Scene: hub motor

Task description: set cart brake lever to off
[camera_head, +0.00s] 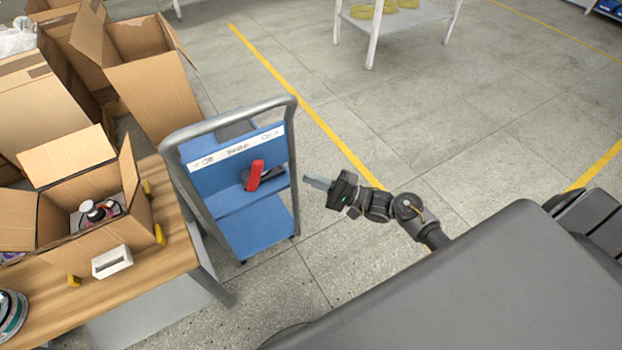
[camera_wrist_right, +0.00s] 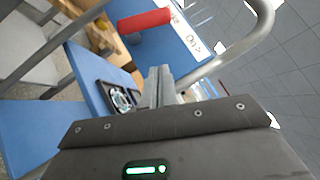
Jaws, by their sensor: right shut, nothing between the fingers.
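The blue cart (camera_head: 262,226) has a grey tube handle and a white label strip (camera_head: 232,149), with "Off" on its left and "On" on its right. The red brake lever (camera_head: 255,175) points up in front of the strip, leaning slightly right, on a dark mount. My right gripper (camera_head: 308,181) is shut and empty, just right of the cart's frame and apart from the lever. My left gripper is not in view.
The grey handle tube (camera_head: 294,140) stands between my right gripper and the lever. A wooden table (camera_head: 150,262) with an open cardboard box (camera_head: 72,160) is left of the cart. More boxes stand behind.

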